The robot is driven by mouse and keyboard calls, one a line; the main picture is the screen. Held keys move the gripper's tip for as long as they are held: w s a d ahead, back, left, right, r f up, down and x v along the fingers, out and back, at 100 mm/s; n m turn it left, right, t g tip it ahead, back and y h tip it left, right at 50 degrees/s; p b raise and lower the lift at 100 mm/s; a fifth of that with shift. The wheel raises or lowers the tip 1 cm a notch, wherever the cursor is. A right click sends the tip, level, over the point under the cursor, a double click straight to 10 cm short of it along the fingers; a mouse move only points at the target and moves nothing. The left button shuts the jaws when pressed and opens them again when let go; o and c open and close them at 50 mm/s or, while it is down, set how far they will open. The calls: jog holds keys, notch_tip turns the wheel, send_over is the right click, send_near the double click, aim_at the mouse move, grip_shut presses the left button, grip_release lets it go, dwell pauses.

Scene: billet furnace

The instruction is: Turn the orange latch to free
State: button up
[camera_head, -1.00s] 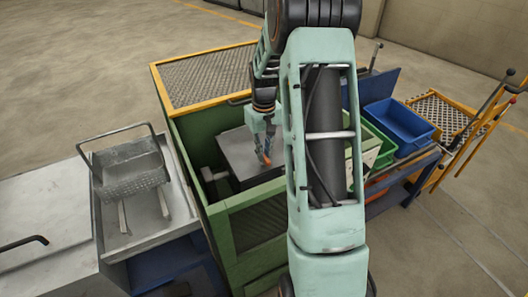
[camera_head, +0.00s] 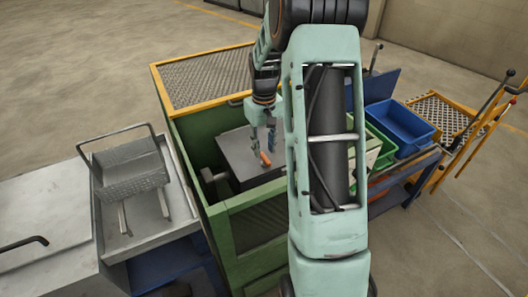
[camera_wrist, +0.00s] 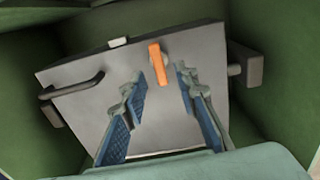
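The orange latch (camera_head: 265,159) is a short bar on the grey plate (camera_head: 238,150) inside the green cabinet. In the wrist view the latch (camera_wrist: 160,63) stands nearly upright in the picture, at the plate's upper edge, with its lower end toward my gripper. My gripper (camera_head: 268,150) is over the plate beside the latch. In the wrist view my gripper (camera_wrist: 160,84) is open, its blue-padded fingers wide apart and nothing between them except a view of the plate and the latch's lower end. I cannot tell whether a finger touches the latch.
The green cabinet (camera_head: 232,229) walls surround the plate closely. A dark handle (camera_wrist: 72,88) is on the plate's left in the wrist view, a bracket (camera_wrist: 245,66) at its right. A metal basket (camera_head: 128,177) stands left; a blue bin (camera_head: 400,126) stands right.

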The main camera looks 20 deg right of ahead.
aim_at(264, 156)
notch_tip(264, 156, up, 9)
jog(key=shift+r, duration=0.2)
dwell(0.5)
